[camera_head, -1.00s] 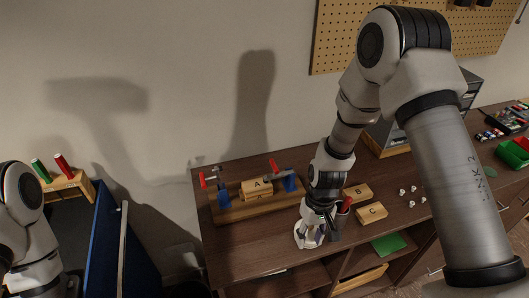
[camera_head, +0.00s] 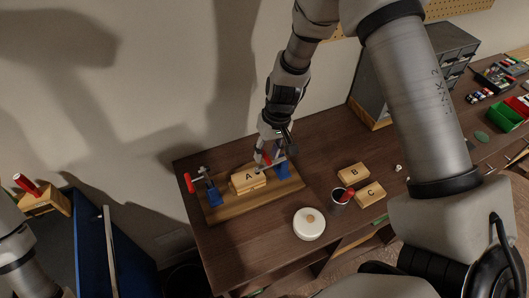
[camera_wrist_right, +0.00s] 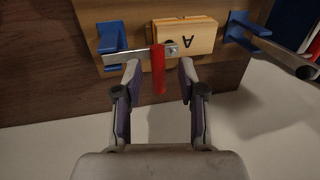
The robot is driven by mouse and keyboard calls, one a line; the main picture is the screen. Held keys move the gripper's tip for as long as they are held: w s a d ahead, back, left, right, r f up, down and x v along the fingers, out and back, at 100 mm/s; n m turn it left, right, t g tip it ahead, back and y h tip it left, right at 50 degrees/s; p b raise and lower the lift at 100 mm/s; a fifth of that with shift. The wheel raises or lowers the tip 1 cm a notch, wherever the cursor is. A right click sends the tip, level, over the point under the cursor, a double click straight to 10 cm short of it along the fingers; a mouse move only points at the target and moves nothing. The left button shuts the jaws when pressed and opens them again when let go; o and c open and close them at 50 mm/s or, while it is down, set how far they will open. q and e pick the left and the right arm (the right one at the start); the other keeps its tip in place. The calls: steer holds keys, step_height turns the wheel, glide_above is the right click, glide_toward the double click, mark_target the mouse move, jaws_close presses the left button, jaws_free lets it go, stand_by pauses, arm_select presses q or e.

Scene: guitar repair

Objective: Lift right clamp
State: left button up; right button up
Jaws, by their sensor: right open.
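The right clamp, with a blue body (camera_head: 282,170) and a red handle (camera_head: 267,159), stands at the right end of a wooden board (camera_head: 226,212). Its blue body (camera_wrist_right: 113,38) and red handle (camera_wrist_right: 158,70) also show in the wrist view. My right gripper (camera_head: 276,153) is at this clamp; in the wrist view my open fingers (camera_wrist_right: 161,68) lie either side of the handle, with gaps. Block A (camera_head: 249,181) sits between the right clamp and the left clamp (camera_head: 213,195). My left gripper is out of view.
A white round container (camera_head: 309,224) stands in front of the board. A cup (camera_head: 337,203) with a red-topped item and blocks B (camera_head: 353,173) and C (camera_head: 370,194) are to its right. A grey drawer cabinet (camera_head: 428,60) stands behind, at right.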

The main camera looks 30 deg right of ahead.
mark_target(265, 152)
steer(key=f, duration=0.1)
steer(key=w+f, duration=0.1)
steer(key=f, duration=0.1)
steer(key=shift+w+a, duration=0.1)
steer(key=shift+w, duration=0.1)
steer(key=shift+s+r, duration=0.2)
steer(key=shift+s, duration=0.1)
steer(key=shift+c, duration=0.6)
steer(key=shift+s+r, duration=0.1)
steer(key=shift+s, duration=0.05)
jaws_close()
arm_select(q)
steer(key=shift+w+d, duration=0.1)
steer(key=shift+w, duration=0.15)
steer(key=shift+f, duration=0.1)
